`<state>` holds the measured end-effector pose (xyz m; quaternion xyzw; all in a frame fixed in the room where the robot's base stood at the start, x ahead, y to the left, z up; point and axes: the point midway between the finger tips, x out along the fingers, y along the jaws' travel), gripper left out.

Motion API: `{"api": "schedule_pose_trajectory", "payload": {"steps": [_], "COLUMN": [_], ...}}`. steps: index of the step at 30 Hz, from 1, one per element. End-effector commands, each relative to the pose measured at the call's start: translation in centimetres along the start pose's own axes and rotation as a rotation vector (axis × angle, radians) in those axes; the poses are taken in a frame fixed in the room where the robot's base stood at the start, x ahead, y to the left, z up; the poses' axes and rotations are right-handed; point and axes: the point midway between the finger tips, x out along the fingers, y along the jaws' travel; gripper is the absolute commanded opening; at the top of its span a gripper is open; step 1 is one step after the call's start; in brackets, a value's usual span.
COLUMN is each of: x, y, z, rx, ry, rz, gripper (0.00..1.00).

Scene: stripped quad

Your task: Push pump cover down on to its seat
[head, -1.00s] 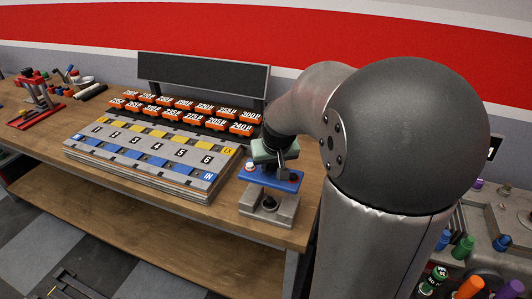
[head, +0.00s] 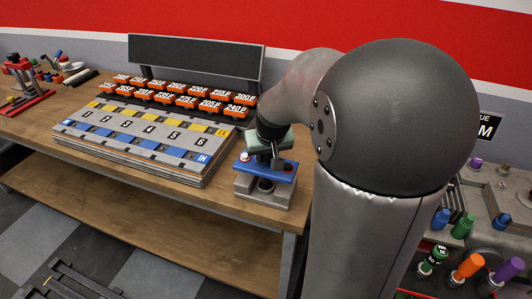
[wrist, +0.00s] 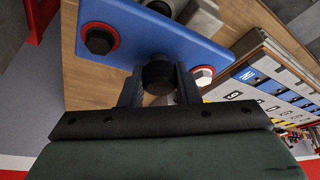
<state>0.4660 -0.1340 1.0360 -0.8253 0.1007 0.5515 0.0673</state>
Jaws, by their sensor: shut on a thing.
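The pump cover (head: 282,172) is a blue plate with a dark knob and red-ringed bolts. In the head view it lies over the grey pump block (head: 247,189), whose dark round bore (head: 266,185) shows just at the plate's front edge. I cannot tell whether the cover touches the block. My gripper (head: 266,160) is above the plate. In the wrist view my gripper (wrist: 158,88) is shut on the cover's black knob (wrist: 158,76), with a finger on each side. The block (wrist: 203,17) is partly hidden behind the plate there.
A numbered board (head: 150,148) with yellow and blue strips lies left of the block. Orange labelled pieces (head: 187,102) stand behind it, before a dark panel (head: 195,60). Red tools (head: 22,75) sit at far left. Bare wooden bench (head: 290,211) shows beside the block.

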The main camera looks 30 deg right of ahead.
Motion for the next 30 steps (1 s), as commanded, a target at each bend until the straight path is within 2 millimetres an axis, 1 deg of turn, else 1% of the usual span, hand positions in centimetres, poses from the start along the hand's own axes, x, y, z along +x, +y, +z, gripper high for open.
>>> {"api": "schedule_pose_trajectory", "payload": {"steps": [1, 7, 30], "x": [0.8, 1.9, 2.0], "y": [0.0, 0.0, 0.0], "z": [0.3, 0.7, 0.8], "rx": [-0.001, -0.001, -0.001], "ry": [0.001, 0.002, 0.002], "rz": [0.0, 0.0, 0.0], "gripper": [0.0, 0.0, 0.0]}}
